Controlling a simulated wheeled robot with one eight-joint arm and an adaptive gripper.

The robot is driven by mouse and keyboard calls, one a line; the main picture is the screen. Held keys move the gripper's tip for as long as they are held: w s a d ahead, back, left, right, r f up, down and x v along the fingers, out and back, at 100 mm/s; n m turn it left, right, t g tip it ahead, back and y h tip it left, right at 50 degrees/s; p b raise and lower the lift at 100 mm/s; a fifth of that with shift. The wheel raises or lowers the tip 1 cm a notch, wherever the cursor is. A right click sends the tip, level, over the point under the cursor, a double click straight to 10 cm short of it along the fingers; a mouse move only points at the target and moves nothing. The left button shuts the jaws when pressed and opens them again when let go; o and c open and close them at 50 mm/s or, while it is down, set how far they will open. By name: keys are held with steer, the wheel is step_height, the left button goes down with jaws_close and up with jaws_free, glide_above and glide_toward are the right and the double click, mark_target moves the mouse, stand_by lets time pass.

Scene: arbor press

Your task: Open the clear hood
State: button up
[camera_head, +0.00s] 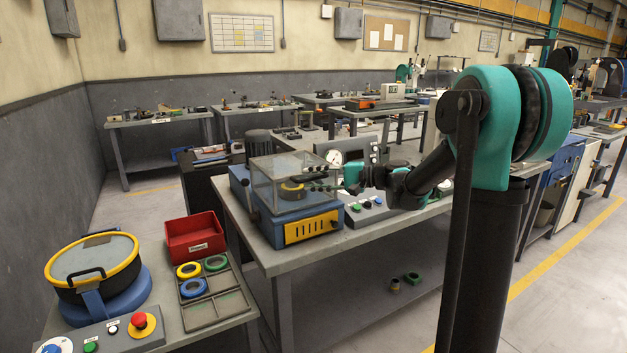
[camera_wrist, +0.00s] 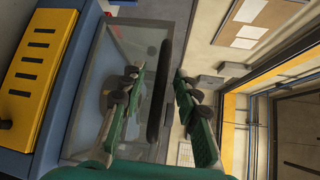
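The clear hood (camera_head: 268,183) is a see-through box, and it looks closed on a blue machine (camera_head: 262,226) with a yellow slotted front panel (camera_head: 311,227). In the wrist view the hood (camera_wrist: 112,60) fills the left middle, with a dark bar (camera_wrist: 158,100), apparently its handle, along its right side. My gripper (camera_head: 318,178) is at the hood's right side. In the wrist view my gripper (camera_wrist: 159,74) is open, one green finger on each side of the bar. A gap shows between the bar and the right finger. Contact on the left cannot be told.
The machine stands on a grey table (camera_head: 265,258) with a button box (camera_head: 366,208) to its right. In front left are a round blue-and-yellow lidded device (camera_head: 95,265), a red bin (camera_head: 195,238) and a tray (camera_head: 215,308) of coloured rings. A display box (camera_head: 345,153) stands behind my gripper.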

steer(key=shift+c, duration=0.3)
jaws_close()
steer(key=shift+r, duration=0.1)
